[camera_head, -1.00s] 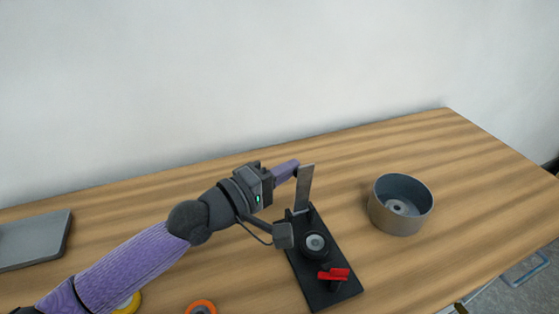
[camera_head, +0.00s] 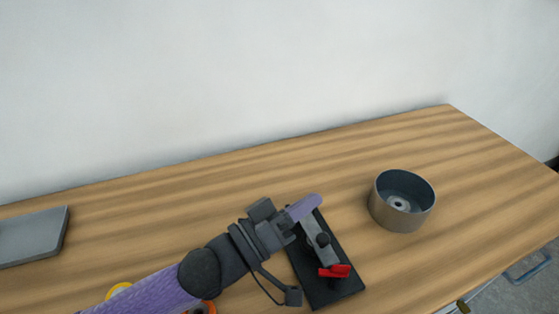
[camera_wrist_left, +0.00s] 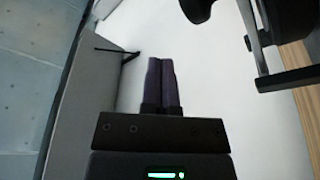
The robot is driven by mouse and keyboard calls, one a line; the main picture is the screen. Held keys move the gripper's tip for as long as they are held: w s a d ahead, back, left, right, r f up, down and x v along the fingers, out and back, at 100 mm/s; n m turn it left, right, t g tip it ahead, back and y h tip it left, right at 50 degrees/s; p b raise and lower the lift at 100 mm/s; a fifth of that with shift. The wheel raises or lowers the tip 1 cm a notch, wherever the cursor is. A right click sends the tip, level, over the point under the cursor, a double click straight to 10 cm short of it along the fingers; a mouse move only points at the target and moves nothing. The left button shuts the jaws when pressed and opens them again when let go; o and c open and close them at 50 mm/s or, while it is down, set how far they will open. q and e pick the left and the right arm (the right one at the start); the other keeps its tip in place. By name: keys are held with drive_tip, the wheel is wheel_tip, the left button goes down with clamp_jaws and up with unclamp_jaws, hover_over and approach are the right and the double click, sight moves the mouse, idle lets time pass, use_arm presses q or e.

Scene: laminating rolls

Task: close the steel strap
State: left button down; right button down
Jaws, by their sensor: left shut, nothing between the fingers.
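The steel strap (camera_head: 322,248) is a flat grey bar on the black base plate (camera_head: 338,291). In the head view it lies folded down along the plate, over the place of the small round roll, with a dark knob on top. Its near end is close to the red clamp handle (camera_head: 335,271). My left gripper (camera_head: 308,206) is shut and empty, its purple fingers beside or over the strap's far end; I cannot tell if they touch. The shut fingers also show in the left wrist view (camera_wrist_left: 162,83). My right gripper is not in view.
A round grey metal bowl (camera_head: 386,212) stands right of the plate. A grey tray (camera_head: 32,238) lies at the far left. Yellow (camera_head: 118,289) and orange (camera_head: 209,307) rings are partly hidden behind my left arm. The table's back middle is clear.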

use_arm(q)
drive_tip(key=shift+s+d+f, duration=0.2)
drive_tip(key=shift+s+f, duration=0.15)
drive_tip(key=shift+s, duration=0.1)
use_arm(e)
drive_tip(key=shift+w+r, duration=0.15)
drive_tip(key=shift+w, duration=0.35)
use_arm(q)
drive_tip(key=shift+s+f, duration=0.1)
drive_tip(key=shift+f, duration=0.05)
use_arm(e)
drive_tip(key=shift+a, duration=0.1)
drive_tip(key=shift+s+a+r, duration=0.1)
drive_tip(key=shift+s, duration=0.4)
